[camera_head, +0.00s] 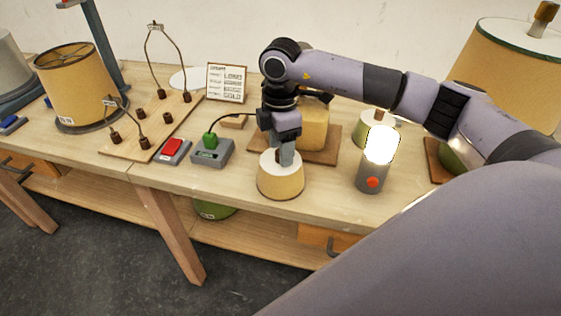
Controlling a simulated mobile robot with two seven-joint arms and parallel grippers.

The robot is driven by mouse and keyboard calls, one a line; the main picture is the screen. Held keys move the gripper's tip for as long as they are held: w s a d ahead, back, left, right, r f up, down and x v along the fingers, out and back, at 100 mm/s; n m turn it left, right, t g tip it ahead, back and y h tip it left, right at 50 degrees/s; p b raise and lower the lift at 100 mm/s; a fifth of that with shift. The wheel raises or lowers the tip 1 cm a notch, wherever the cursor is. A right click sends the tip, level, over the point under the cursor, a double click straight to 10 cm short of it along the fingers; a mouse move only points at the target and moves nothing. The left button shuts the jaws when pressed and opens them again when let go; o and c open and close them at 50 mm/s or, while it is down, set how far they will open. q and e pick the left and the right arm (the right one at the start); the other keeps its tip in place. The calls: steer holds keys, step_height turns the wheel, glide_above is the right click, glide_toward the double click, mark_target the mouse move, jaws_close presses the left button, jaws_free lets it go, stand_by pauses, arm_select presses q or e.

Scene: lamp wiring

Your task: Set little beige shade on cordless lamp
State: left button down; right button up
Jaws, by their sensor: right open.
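The little beige shade (280,182) stands upright on the front middle of the workbench. My right gripper (287,160) points down at the top of this shade, its fingers at or just over the shade's upper rim. It is open; I cannot tell whether the fingers touch the shade. The cordless lamp (371,182) stands to the right of the shade, a grey cylinder with a red button and a bare, brightly lit bulb (381,145) on top. My left gripper is not in view.
Behind my gripper a larger beige shade (314,128) stands on a wooden board. Big shaded lamps stand at far left (80,88) and right (508,75). Bench space between shade and lamp is clear.

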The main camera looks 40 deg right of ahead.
steer(key=shift+f, duration=0.3)
jaws_close()
steer(key=shift+r, duration=0.1)
